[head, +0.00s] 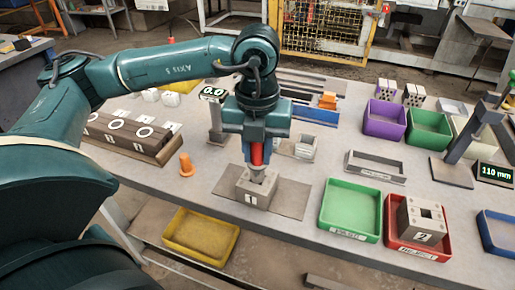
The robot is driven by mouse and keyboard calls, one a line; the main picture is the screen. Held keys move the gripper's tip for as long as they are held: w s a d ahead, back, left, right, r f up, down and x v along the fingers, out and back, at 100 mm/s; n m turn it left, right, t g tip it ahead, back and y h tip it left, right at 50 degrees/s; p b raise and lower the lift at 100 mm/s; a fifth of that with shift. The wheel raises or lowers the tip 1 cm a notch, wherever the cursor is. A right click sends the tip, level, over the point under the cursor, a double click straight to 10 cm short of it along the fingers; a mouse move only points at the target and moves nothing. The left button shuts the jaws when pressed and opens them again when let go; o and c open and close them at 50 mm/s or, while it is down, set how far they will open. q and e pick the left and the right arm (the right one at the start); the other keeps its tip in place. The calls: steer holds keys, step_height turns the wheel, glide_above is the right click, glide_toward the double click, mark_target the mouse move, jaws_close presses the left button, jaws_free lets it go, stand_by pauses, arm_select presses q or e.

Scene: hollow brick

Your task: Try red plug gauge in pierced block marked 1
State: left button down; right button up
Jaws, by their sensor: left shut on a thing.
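My left gripper (257,158) is shut on the red plug gauge (257,152) and holds it upright, pointing down. The pierced block marked 1 (257,198) is a grey cube on a flat grey-brown plate (290,199) on the table. The gauge's lower end is right at the block's top opening. I cannot tell whether its tip is inside the hole or just above it. The fingers hide part of the gauge. My right gripper is not in view.
An orange piece (185,165) stands to the left. A green tray (349,234) and a red tray (388,234), holding a block marked 2 (421,218), are at right. A yellow tray (201,237) is at front left. A display stand reads 0.0 (213,93) behind.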

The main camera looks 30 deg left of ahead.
arm_select(q)
steer(key=shift+s, duration=0.1)
stand_by(0.5)
steer(key=shift+r+p, duration=1.7)
steer(key=shift+r, duration=0.85)
